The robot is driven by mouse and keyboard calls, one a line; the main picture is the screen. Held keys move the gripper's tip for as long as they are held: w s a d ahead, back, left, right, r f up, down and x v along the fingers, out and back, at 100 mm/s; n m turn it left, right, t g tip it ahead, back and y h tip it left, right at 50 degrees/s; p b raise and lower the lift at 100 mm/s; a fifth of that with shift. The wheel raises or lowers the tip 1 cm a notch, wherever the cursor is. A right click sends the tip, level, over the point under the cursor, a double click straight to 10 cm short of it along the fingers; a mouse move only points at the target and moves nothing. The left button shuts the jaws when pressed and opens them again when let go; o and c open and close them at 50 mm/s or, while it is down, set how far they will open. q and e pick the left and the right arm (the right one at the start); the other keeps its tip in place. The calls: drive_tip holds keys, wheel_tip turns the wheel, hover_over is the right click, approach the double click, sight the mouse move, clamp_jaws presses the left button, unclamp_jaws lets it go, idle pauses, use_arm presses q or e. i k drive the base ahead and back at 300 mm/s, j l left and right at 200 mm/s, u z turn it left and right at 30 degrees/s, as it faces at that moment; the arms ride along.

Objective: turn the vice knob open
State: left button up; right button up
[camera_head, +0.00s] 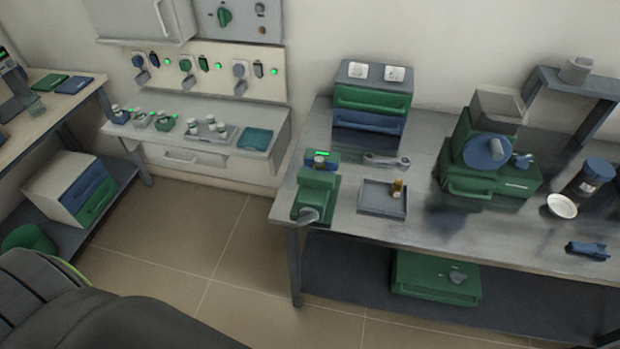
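A green vice-like device (316,197) stands at the left front corner of the metal workbench. A grey knob (309,215) sticks out at its front, over the bench edge. Neither of my grippers is in view, and nothing touches the knob.
A grey tray (372,204) with a small brass-coloured item lies right of the vice. A green machine with a blue disc (487,152) stands farther right. A drawer unit (371,100) is behind. Tiled floor (190,230) is clear left of the workbench.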

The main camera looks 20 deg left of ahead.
sight(308, 214)
drive_tip(key=u, duration=0.75)
